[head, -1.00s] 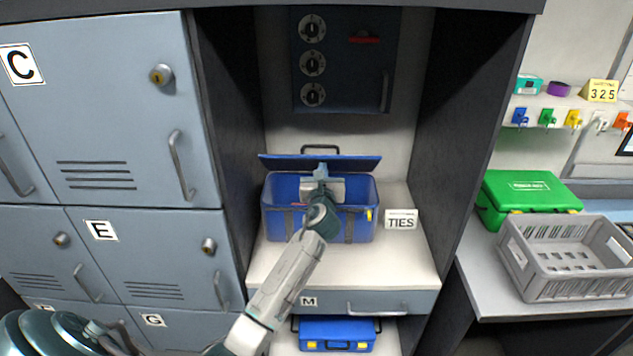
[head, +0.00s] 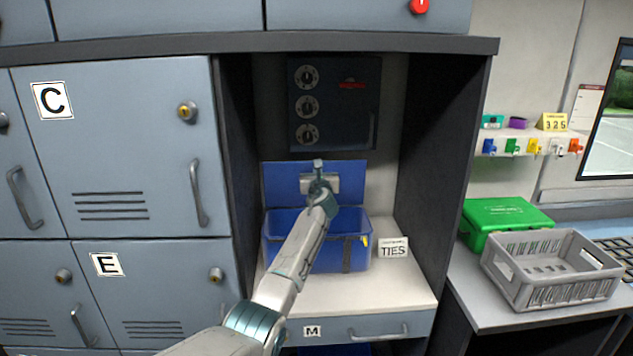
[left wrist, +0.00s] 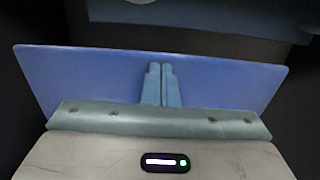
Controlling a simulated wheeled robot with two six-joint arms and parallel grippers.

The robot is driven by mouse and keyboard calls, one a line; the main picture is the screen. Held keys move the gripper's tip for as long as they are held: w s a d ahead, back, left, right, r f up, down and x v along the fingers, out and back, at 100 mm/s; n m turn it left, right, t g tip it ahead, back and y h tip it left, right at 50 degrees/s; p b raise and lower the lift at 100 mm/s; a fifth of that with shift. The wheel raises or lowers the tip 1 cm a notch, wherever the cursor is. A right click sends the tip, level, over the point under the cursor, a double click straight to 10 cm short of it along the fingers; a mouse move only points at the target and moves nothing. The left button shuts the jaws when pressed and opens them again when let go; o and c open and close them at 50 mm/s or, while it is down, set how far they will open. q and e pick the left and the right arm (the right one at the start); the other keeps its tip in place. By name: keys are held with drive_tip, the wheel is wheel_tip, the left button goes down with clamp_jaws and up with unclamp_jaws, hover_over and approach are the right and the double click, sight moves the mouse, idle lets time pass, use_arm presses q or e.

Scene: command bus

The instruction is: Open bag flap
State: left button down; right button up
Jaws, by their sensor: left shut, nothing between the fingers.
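The blue bag (head: 343,226) stands on the white shelf of the middle bay, with its top open. Its flap (head: 281,184) stands about upright at the back, its broad inner face towards me. My left gripper (head: 318,165) is in front of the flap with its fingers pointing up near the flap's upper edge. In the left wrist view the two fingers (left wrist: 161,86) are together and empty, with the blue flap (left wrist: 225,84) spread right behind them. I cannot tell whether they touch it. My forearm hides part of the bag's front and opening. My right gripper is not in view.
A dark panel with dials (head: 350,104) is on the wall behind the flap. A TIES sign (head: 393,248) stands right of the bag. Dark side walls (head: 440,150) bound the bay. A green case (head: 505,218) and grey crate (head: 553,275) sit on the right counter.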

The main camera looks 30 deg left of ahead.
use_arm(q)
drive_tip(key=shift+w+a+r, duration=0.25)
drive_tip(key=shift+w+a, duration=0.15)
drive_tip(key=shift+w, duration=0.2)
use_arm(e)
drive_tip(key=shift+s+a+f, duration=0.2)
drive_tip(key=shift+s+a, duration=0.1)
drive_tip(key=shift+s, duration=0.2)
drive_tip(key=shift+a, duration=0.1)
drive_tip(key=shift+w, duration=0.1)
